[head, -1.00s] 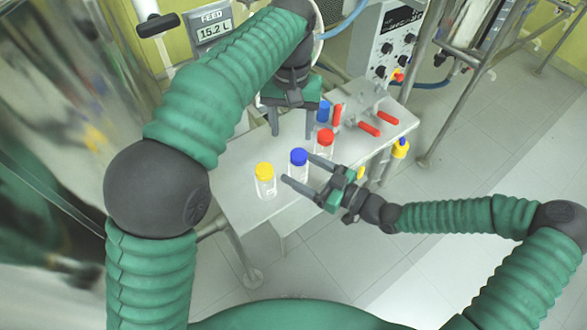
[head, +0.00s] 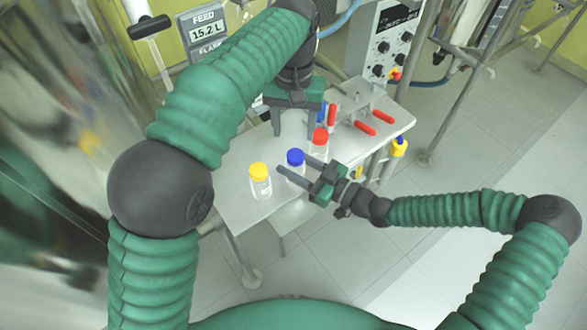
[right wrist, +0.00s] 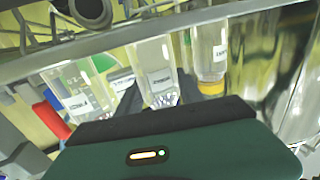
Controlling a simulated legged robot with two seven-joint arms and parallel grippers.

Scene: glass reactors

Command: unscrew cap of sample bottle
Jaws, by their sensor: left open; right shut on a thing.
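The sample bottle with a blue cap (head: 295,157) stands upright on the small metal table, between a yellow-capped bottle (head: 260,180) and a red-capped bottle (head: 320,147). My right gripper (head: 293,165) is shut on the blue-capped bottle, its fingers on either side of the body below the cap. The cap is on the bottle. My left gripper (head: 294,131) is open and empty, fingers pointing down, behind the bottles.
The metal table (head: 240,205) is narrow, with its front edge close to the bottles. Red-handled items (head: 365,122) lie at its back right. A control box (head: 392,45) and metal tube frames stand behind. A large glass vessel is at left.

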